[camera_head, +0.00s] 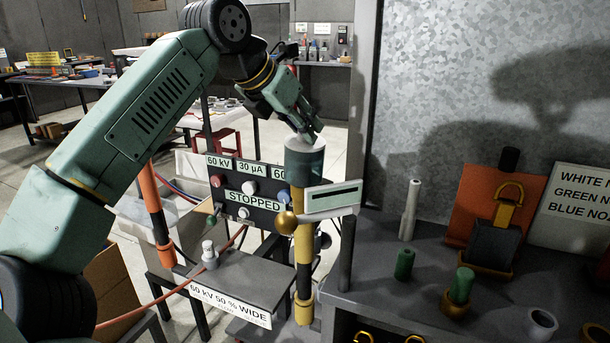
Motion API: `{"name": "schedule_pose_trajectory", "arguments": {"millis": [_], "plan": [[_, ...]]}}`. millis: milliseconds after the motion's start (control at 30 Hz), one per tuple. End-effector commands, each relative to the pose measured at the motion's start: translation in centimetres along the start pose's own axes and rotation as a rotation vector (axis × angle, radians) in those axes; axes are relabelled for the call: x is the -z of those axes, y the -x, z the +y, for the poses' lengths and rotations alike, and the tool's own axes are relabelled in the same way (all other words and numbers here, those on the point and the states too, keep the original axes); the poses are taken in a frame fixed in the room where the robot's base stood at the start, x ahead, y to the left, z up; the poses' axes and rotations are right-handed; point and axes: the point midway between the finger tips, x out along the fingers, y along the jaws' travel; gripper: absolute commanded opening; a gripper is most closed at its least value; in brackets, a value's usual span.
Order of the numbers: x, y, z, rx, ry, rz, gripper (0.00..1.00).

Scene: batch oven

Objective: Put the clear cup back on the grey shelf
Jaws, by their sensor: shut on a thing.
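My gripper (311,137) points down, its fingertips at the top rim of a short grey-teal cylinder (306,164) with a pale top. A wider grey bench top (385,270) lies to the right. I cannot tell which one the task means.
A control panel (247,194) reading STOPPED stands behind the post. A pale knobbed piece (209,256) sits on the small shelf. The bench holds a pale cylinder (409,211), green pegs (404,264) and a dark block with a yellow handle (494,243). A grey wall rises behind it.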

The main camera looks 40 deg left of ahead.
Motion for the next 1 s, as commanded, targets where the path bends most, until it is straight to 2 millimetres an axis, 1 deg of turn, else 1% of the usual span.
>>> {"name": "schedule_pose_trajectory", "arguments": {"millis": [33, 1000], "plan": [[-0.4, 0.4, 0.0, 0.0, 0.0, -0.001, 0.0], [-3.8, 3.9, 0.0, 0.0, -0.001, 0.0, 0.0]]}}
